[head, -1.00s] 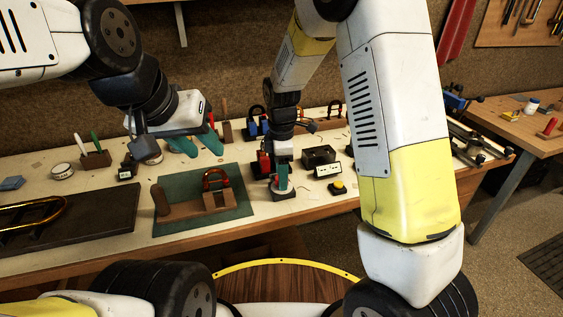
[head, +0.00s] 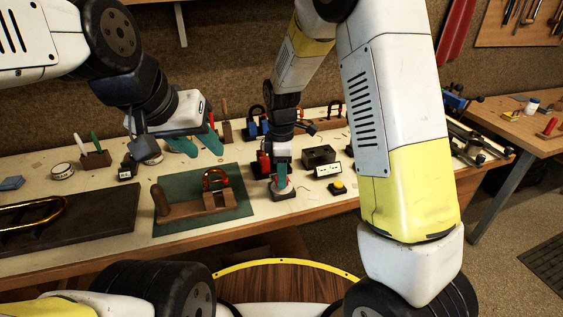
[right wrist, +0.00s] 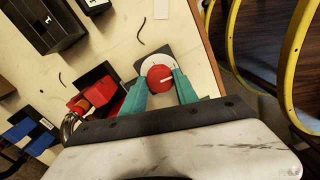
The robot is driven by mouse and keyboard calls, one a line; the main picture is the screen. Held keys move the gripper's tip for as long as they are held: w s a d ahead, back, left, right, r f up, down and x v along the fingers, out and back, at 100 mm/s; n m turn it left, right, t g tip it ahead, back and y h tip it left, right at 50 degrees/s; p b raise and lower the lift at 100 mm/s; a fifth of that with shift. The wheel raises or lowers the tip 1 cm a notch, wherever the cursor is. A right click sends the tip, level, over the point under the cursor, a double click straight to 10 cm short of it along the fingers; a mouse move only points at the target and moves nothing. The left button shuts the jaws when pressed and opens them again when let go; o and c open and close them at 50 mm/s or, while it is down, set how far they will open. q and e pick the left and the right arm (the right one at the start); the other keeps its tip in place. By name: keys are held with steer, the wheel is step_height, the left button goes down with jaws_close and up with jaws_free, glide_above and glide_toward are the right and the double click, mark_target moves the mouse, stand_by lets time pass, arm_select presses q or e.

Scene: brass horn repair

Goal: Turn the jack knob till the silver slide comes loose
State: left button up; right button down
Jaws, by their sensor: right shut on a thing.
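In the right wrist view, the round red knob (right wrist: 160,77) with a white line sits on a pale disc (right wrist: 150,61). The teal fingers of my right gripper (right wrist: 162,84) are shut on it from both sides. In the head view, my right gripper (head: 281,186) points down over the knob's dark base (head: 284,195); its fingers mostly hide the knob. A red and black block (right wrist: 98,92) stands beside it, with a curved silver tube (right wrist: 69,126) near it, partly hidden; I cannot tell how they join. My left gripper (head: 198,145) is open and empty above the bench.
A black box (head: 319,156), a small display (head: 328,170) and a yellow button (head: 338,185) stand to the right. A brass tube lies on a dark board (head: 100,235).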

steer(key=m, duration=1)
steer(key=shift+w, duration=0.1)
steer(key=m, duration=0.5)
steer(key=shift+m, duration=0.4)
steer(key=m, duration=0.5)
steer(key=c, duration=0.9)
jaws_free()
steer(key=shift+c, duration=0.2)
steer(key=shift+r, duration=0.15)
